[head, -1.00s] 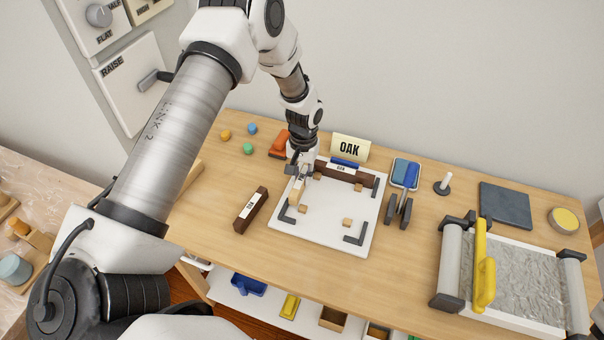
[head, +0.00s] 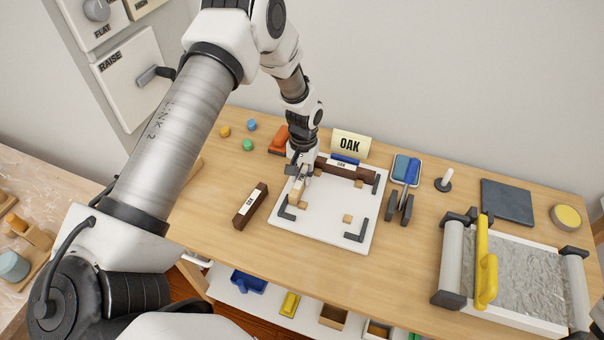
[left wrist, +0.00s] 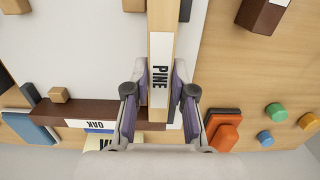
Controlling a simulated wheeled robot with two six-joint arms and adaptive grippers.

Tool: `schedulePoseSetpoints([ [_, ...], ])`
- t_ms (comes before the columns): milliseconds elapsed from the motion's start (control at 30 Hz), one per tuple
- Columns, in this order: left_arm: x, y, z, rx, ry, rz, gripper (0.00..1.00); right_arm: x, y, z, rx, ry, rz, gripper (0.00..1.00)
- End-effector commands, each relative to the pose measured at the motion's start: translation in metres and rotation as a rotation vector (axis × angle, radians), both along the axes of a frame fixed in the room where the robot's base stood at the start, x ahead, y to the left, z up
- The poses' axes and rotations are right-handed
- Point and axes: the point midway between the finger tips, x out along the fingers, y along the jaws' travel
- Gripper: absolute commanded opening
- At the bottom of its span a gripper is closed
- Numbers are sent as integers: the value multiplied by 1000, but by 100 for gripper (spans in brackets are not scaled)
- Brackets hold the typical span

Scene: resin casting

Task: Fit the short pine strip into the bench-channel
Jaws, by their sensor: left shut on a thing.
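My left gripper (head: 301,172) is shut on the short pine strip (head: 297,190), at the left side of a white board (head: 325,218). In the left wrist view the pale strip (left wrist: 161,28), labelled PINE, runs between the fingers (left wrist: 160,95), its near end close to a dark oak strip (left wrist: 95,112). That oak strip (head: 352,174) lies along the board's back edge. Dark corner brackets (head: 355,232) stand on the board; the bench-channel is not clearly told apart. Whether the pine touches the board is unclear. My right gripper is not in view.
A loose oak strip (head: 250,206) lies left of the board. An orange block (head: 279,139) and small coloured pegs (head: 247,145) are behind it. Small wooden cubes (head: 347,218) sit on the board. A roller tray (head: 525,275) with a yellow-handled tool stands at right.

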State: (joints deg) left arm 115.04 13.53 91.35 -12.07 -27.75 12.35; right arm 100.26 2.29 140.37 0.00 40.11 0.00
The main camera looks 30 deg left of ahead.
Motion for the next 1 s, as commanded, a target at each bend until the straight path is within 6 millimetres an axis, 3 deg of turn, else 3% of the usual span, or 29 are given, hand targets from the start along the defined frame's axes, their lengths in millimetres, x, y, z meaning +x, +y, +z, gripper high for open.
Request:
schedulePoseSetpoints([
  [400, 0, 0, -6, 0, 0, 0, 0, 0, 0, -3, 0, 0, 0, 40],
  [433, 0, 0, -6, 0, 0, 0, 31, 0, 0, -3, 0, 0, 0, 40],
  [500, 0, 0, -6, 0, 0, 0, 53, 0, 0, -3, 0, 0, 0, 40],
  [833, 1, 0, -3, 0, -1, 0, 53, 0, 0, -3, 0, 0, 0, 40],
  [1000, 4, 0, 23, 0, -5, 1, 53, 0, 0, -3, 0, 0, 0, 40],
])
